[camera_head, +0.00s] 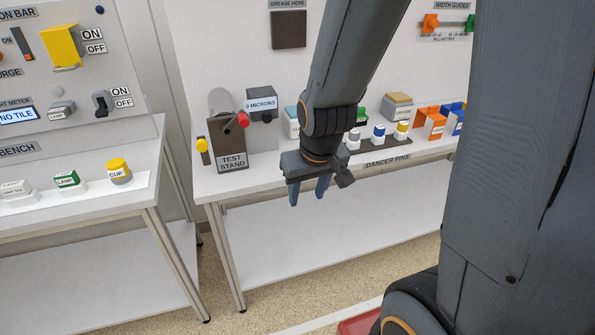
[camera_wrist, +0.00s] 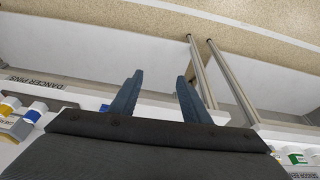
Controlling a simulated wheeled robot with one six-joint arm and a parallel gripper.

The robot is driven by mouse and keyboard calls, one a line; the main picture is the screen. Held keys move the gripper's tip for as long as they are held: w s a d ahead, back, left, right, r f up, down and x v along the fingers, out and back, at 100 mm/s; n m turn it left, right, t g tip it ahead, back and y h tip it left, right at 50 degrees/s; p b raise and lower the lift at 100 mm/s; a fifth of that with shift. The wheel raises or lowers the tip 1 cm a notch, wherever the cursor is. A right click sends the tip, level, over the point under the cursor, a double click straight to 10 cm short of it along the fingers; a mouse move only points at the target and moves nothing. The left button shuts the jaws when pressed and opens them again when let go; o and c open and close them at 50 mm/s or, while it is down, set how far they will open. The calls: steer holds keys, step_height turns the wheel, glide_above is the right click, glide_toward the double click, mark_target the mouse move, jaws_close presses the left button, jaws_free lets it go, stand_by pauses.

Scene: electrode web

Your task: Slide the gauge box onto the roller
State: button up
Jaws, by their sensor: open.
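A dark grey box with a display reading "0 MICRONS" (camera_head: 261,107), seemingly the gauge box, stands at the back of the white bench, just right of the test stand (camera_head: 231,159). The test stand has a dark roller-like part (camera_head: 231,126) with a red knob at its right end; I cannot tell for sure that this is the roller. The box and the roller-like part look apart. My gripper (camera_head: 309,190) points down in front of the bench's front edge, right of the stand. In the wrist view my gripper (camera_wrist: 158,92) is open, with nothing between its fingers.
A dark strip (camera_head: 401,149) labelled "DANCER PINS" holds colored blocks to the right. Orange holders (camera_head: 430,122) stand beyond it. A yellow-tipped part (camera_head: 203,148) is left of the stand. Another bench (camera_head: 75,207) stands at the left, with a floor gap between.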

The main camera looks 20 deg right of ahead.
steer(key=w+f+t+b, duration=0.2)
steer(key=w+t+b, duration=0.15)
steer(key=w, duration=0.55)
steer(key=n+t+b, duration=0.2)
steer(key=t+b, duration=0.4)
steer(key=t, duration=0.5)
glide_toward(268, 119)
steer(key=w, duration=0.1)
steer(key=shift+w+f+p, duration=0.15)
steer(key=shift+w+p, duration=0.45)
steer(key=shift+w, duration=3.35)
jaws_close()
